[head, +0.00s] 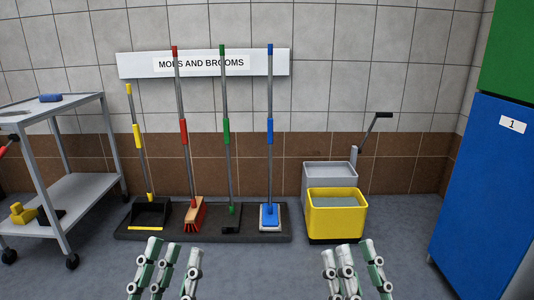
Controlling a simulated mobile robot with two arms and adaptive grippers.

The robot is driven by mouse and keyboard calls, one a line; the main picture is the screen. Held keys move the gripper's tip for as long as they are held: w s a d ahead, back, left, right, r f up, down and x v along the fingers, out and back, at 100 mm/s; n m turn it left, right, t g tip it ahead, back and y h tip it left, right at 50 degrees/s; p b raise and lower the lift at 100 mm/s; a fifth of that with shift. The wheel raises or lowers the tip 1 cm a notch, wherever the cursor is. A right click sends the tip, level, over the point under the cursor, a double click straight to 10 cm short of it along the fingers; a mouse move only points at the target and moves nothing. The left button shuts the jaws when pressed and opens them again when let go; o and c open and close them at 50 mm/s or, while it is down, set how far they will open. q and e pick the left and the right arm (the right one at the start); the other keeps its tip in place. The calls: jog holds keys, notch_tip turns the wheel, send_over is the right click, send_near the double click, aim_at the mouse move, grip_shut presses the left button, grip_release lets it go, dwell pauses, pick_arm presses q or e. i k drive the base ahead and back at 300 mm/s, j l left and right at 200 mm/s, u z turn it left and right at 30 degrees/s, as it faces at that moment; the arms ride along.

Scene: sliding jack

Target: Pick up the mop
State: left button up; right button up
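A mop with a blue handle grip and a blue head over a white pad (269,217) stands upright on the dark floor rack (136,236), against the wall. Its pole rises in front of the sign reading "MOPS AND BROOMS" (270,63). My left gripper (173,252) is low in the picture, in front of the rack's left part, fingers spread and empty. My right gripper (350,252) is low in front of the yellow bucket, also spread and empty. Both are apart from the mop, which stands between them and further back.
Left of the mop stand a green-handled tool (226,130), a red broom (195,215) and a black dustpan with yellow handle (150,214). A grey cart (85,190) is at left. A yellow bucket (336,222) and a blue cabinet (485,190) are at right.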

aim_at(269, 219)
jog(key=i+u, duration=0.15)
jog(key=i, duration=0.5)
jog(key=i+u, duration=0.15)
jog(key=i, duration=0.5)
jog(key=i+l+u, duration=0.15)
jog(key=i, duration=0.5)
jog(key=i+j+z, duration=0.2)
jog(key=i, duration=0.2)
jog(key=i+z, duration=0.15)
jog(key=i, duration=0.25)
jog(key=i+j+z, duration=0.2)
jog(key=i, duration=0.2)
